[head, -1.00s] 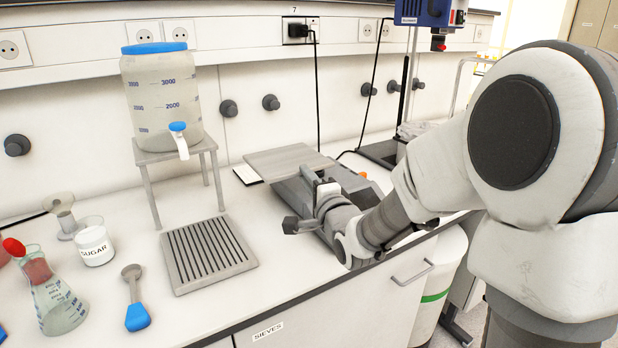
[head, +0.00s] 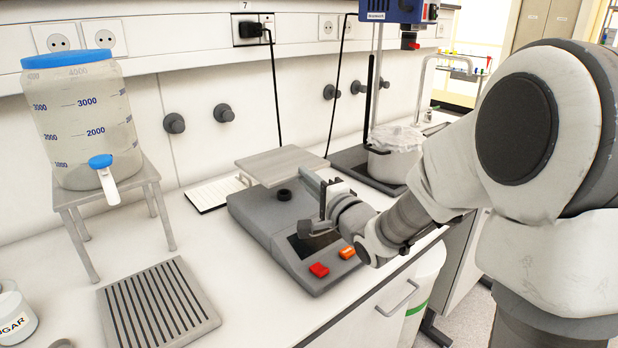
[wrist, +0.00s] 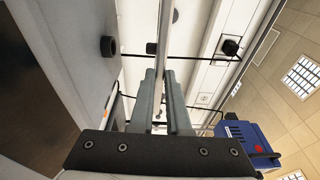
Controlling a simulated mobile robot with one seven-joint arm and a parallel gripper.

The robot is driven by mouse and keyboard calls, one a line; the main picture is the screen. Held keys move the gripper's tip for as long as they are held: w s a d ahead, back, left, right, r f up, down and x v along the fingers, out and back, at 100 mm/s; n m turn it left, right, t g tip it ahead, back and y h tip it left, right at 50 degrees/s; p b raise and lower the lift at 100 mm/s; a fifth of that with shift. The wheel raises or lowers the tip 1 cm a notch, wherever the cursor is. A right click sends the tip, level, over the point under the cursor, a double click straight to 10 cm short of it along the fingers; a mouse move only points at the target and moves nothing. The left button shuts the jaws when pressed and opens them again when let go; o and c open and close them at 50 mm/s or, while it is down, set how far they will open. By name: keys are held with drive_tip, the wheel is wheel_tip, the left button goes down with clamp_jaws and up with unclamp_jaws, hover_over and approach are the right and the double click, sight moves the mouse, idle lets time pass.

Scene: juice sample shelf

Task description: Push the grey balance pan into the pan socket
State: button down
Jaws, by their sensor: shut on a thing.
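The grey balance pan (head: 282,164) is a flat square plate, held roughly level above the rear of the grey balance (head: 262,217). It is apart from the pan socket (head: 284,196), a dark round fitting on the balance top, and sits behind it in the head view. My gripper (head: 318,183) is shut on the pan's near right edge. In the wrist view the pan (wrist: 163,45) is a thin edge-on strip between the fingers (wrist: 162,85), and the socket (wrist: 108,46) sticks out from the balance at left.
The balance has a red button (head: 319,270) and an orange button (head: 346,253) in front. A stirrer stand with a wrapped pot (head: 392,160) is right of it. A slatted grey tray (head: 158,306) and a dispenser jar (head: 85,125) on a stand are left.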

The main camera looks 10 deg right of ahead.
drive_tip(key=shift+w+d, duration=0.1)
drive_tip(key=shift+w, duration=0.05)
drive_tip(key=b, duration=0.4)
hover_over(308, 216)
drive_tip(key=shift+f, duration=2.2)
drive_tip(key=shift+w+f+b, duration=0.1)
drive_tip(key=shift+f+b, duration=0.6)
drive_tip(key=shift+f, duration=0.45)
drive_tip(key=c, duration=0.8)
unclamp_jaws()
drive_tip(key=shift+f, duration=0.1)
